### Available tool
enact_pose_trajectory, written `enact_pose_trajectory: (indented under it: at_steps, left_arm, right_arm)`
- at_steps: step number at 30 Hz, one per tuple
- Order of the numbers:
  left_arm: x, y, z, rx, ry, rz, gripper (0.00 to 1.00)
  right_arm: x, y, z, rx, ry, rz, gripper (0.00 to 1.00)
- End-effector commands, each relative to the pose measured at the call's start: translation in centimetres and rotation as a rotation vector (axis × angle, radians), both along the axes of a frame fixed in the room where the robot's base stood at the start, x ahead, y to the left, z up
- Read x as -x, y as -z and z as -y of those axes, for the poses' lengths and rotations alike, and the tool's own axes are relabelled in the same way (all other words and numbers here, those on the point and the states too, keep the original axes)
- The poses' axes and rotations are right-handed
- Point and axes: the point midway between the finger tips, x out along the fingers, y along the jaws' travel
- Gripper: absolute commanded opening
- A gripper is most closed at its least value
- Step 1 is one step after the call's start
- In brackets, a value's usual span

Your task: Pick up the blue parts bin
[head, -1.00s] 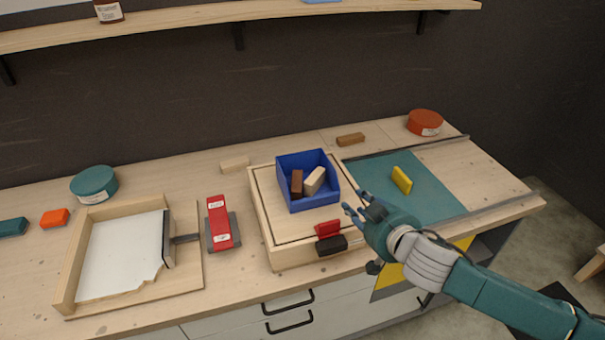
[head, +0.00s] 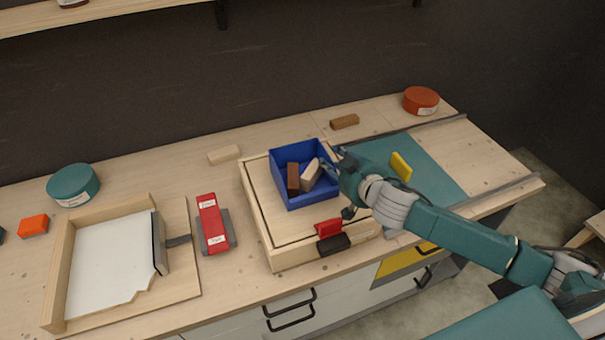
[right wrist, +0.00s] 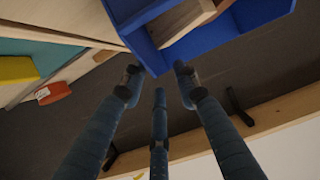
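The blue parts bin (head: 288,156) stands on a square wooden box (head: 258,222) and holds a dark brown block (head: 293,178) and a pale wooden block (head: 311,174). My right gripper (head: 338,180) is at the bin's right side, its fingers spread and open. In the right wrist view the bin (right wrist: 205,38) is at the top, just beyond the fingertips of the gripper (right wrist: 158,80); one fingertip overlaps its edge, and I cannot tell whether they touch. My left gripper is not in view.
A yellow block (head: 401,166) rests on the teal mat (head: 437,180) at right. A red round tin (head: 421,100) stands at the back right.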

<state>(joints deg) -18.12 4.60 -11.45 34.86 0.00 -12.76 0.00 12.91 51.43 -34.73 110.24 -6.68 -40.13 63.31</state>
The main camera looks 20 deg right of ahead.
Motion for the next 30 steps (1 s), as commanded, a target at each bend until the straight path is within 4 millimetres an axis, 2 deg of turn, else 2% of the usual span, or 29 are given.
enact_pose_trajectory:
  at_steps: [4, 9, 19, 20, 24, 30]
  left_arm:
    - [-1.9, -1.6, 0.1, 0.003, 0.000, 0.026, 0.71]
    - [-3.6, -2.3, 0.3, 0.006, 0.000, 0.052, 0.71]
    - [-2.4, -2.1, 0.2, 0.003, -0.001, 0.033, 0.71]
    - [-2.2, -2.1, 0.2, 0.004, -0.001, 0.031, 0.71]
    - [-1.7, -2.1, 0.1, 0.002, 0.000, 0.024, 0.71]
    - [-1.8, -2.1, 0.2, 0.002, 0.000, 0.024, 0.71]
  right_arm:
    - [-2.0, 0.1, 0.3, 0.002, 0.001, 0.000, 0.30]
    - [-3.7, 1.1, 0.2, 0.001, 0.002, 0.001, 0.30]
    - [-4.2, 1.6, 0.2, 0.001, 0.000, 0.000, 0.30]
    - [-4.2, 1.5, 0.2, 0.001, 0.001, 0.000, 0.26]
    - [-4.2, 1.5, 0.2, 0.001, 0.001, 0.000, 0.00]
    - [-4.2, 1.5, 0.2, 0.001, 0.001, 0.000, 0.00]
